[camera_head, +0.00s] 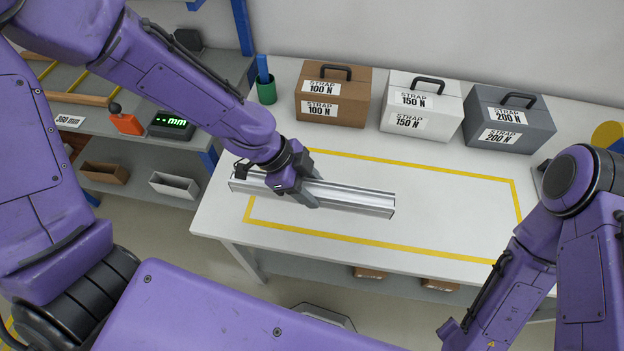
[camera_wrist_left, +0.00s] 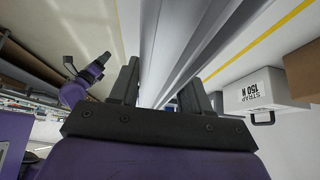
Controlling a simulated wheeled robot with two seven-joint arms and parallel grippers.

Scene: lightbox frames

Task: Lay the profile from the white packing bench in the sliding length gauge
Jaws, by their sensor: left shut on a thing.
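The profile is a long silver aluminium bar (camera_head: 352,199) with grooves, lying roughly left to right across the yellow outline on the white packing bench (camera_head: 450,215). In the left wrist view the profile (camera_wrist_left: 184,40) runs away between the two fingers (camera_wrist_left: 160,88). I cannot tell whether it touches the bench top or hangs just above it. On the grey bench at left, an orange handle (camera_head: 127,124) stands beside a "-- mm" display (camera_head: 172,124), apparently of the sliding length gauge; my left arm hides part there.
Brown (camera_head: 333,96), white (camera_head: 421,106) and grey (camera_head: 508,118) strap boxes stand along the bench's back. A green cup (camera_head: 266,92) is at its back left corner. A "360 mm" label (camera_head: 69,121) is on the grey bench. A floor gap separates the benches. The outline's right half is clear.

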